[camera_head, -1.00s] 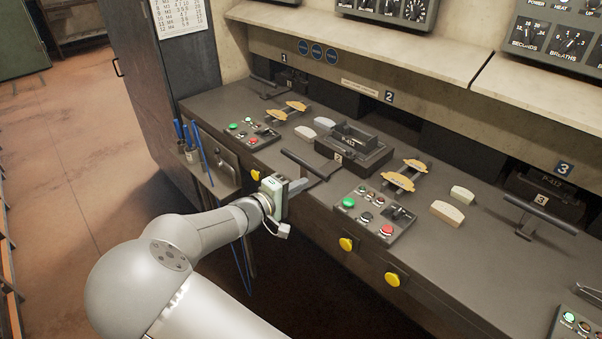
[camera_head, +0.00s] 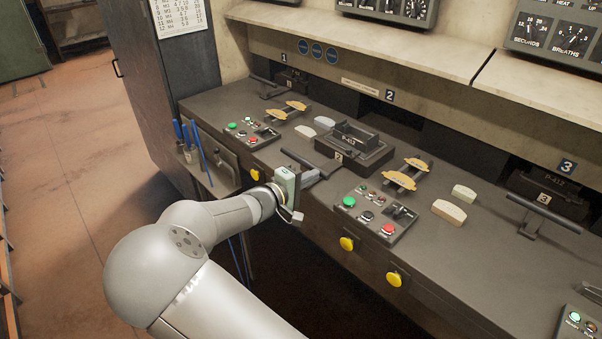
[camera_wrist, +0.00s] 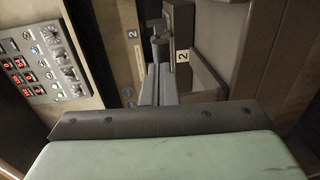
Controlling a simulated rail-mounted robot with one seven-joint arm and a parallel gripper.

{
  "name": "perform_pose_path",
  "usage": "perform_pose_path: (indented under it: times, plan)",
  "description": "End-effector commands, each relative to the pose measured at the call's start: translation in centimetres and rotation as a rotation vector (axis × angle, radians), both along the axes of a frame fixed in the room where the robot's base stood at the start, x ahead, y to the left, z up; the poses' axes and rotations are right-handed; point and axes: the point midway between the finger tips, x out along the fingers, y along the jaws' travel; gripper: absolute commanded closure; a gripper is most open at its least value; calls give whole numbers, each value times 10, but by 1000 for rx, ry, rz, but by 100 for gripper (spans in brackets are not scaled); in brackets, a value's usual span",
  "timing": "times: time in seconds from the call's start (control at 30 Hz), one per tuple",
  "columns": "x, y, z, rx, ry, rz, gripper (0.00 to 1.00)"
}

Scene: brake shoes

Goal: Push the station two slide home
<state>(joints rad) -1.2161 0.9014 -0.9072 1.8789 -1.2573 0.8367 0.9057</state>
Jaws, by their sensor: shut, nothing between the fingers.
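The station two slide (camera_head: 350,150) is a dark block marked P-413 with a white "2" plate, sitting on the bench in front of the sign 2. Its dark T-bar handle (camera_head: 302,160) lies on the near side of it. My gripper (camera_head: 318,175) is shut and empty, low at the near side of the handle; the handle partly hides the fingertips, so contact cannot be told there. In the wrist view my shut fingers (camera_wrist: 160,85) point towards a dark post, close to or touching it. The "2" plate (camera_wrist: 182,56) shows to its right.
A button panel (camera_head: 378,213) stands right of the handle. Brake shoes (camera_head: 406,175) rest on a stand, with pale blocks (camera_head: 449,212) beside them. Yellow knobs (camera_head: 347,244) stick out of the bench front. A station three handle (camera_head: 541,213) is further right.

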Motion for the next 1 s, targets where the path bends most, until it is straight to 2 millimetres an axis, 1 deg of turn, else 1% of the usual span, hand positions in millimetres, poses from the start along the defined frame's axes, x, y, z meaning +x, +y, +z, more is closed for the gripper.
perform_pose_path:
  times: [0.27, 1.0]
  plan:
    - [5, -6, -1, 0, -1, -1, 100]
    - [40, -45, -1, 0, -1, -2, 100]
